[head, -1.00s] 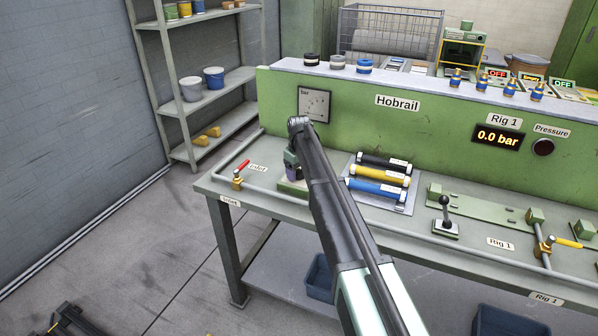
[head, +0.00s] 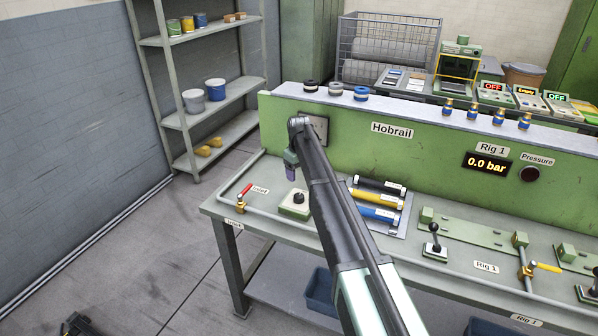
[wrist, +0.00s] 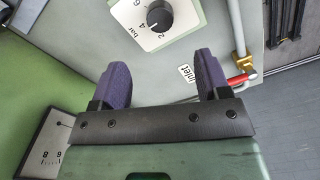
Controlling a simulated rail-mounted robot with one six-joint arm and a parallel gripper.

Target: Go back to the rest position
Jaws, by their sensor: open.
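My gripper (head: 291,173) is at the end of my arm, above the left end of the green bench (head: 235,208). In the wrist view its two purple fingers (wrist: 162,85) stand apart with nothing between them. Beyond the fingertips is a pale plate with a black knob (wrist: 159,16) and a bar scale. The same knob (head: 298,198) shows on the bench in the head view, below and apart from my gripper. My arm hides part of the bench and of the wall gauge (head: 318,126).
A red-handled inlet valve (head: 245,190) is at the bench's left end. Black, yellow and blue cylinders (head: 373,198) lie on a plate right of my arm. The green Hobrail panel (head: 430,150) stands behind. Open floor and a shelf (head: 225,135) are to the left.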

